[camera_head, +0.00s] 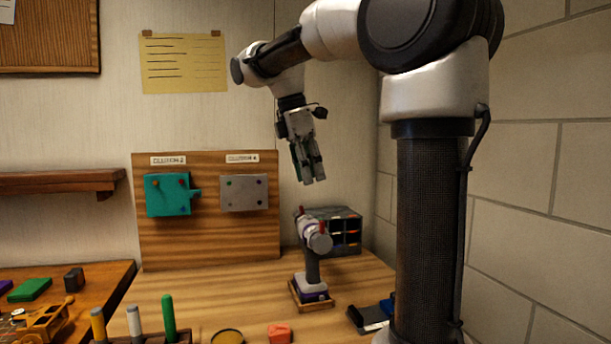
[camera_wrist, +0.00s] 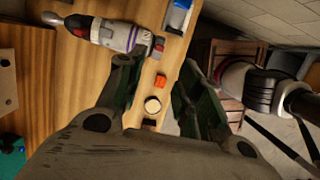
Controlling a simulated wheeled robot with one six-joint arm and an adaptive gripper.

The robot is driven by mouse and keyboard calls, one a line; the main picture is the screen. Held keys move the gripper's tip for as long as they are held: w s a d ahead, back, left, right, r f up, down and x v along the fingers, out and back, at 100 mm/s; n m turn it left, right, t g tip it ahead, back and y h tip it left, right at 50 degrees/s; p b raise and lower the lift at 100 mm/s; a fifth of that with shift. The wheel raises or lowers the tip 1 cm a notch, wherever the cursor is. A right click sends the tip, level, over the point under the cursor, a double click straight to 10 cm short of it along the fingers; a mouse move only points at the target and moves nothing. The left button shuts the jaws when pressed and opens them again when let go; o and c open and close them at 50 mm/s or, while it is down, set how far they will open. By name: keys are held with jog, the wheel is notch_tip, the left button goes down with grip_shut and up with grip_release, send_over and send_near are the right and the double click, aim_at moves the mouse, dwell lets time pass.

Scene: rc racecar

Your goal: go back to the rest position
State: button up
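My gripper (camera_head: 314,181) hangs in the air with its fingers pointing down, above and in front of the wooden board. In the wrist view my gripper (camera_wrist: 160,75) shows its two dark green fingers well apart, with nothing between them. A grey and purple power drill (camera_head: 312,268) stands upright in a small wooden holder (camera_head: 312,304) on the table, below my gripper and apart from it. The drill also shows in the wrist view (camera_wrist: 112,34), beyond the left finger. The rest position itself is not marked in either view.
A wooden board (camera_head: 208,240) holds a teal plate (camera_head: 168,195) and a grey plate (camera_head: 243,194). A drawer cabinet (camera_head: 343,232) stands behind the drill. A red-orange block (camera_head: 279,333), a round disc (camera_head: 227,337) and a green-handled tool (camera_head: 168,318) are near the front. The air around my gripper is clear.

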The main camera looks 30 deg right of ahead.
notch_tip(320, 180, down, 7)
jog(key=a+m+t+y, duration=0.1)
jog(key=a+m, duration=0.1)
jog(key=m, duration=0.5)
jog(key=s+f+m+t+y, duration=0.1)
jog(key=s+f+m, duration=0.3)
jog(key=s, duration=0.4)
jog(key=s+f+m+t, duration=0.3)
jog(key=s+f, duration=0.2)
jog(key=s, duration=0.4)
jog(key=shift+a+f+m+y, duration=0.25)
jog(key=shift+a+m+y, duration=0.15)
jog(key=shift+o, duration=0.6)
jog(key=shift+s, duration=0.1)
